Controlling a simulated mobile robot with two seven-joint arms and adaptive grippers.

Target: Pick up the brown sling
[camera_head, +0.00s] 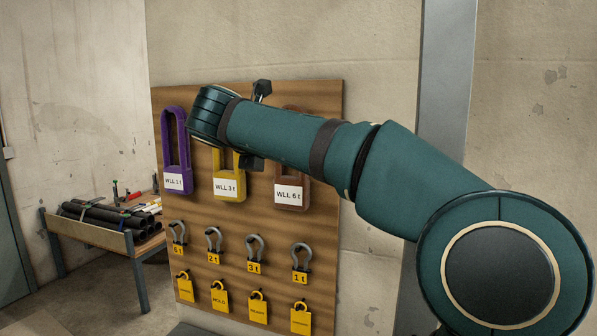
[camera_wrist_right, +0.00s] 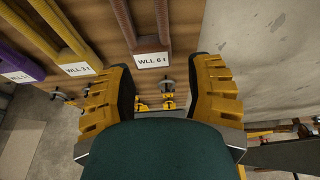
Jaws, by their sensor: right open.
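The brown sling (camera_head: 291,179) hangs on the wooden board at the right end of the sling row, with a white WLL 6 t label. My right arm crosses in front of its upper part in the head view. In the right wrist view the brown sling (camera_wrist_right: 125,28) runs up from its label at top centre. My right gripper (camera_wrist_right: 161,70) is open and empty, its yellow fingers spread on either side below the label. I see no contact with the sling. In the head view my right forearm hides most of the gripper. My left gripper is not in view.
A yellow WLL 3 t sling (camera_head: 229,189) and a purple sling (camera_head: 174,150) hang left of it. A table (camera_head: 141,246) with black pipes stands at left. A grey column (camera_head: 446,70) rises at right.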

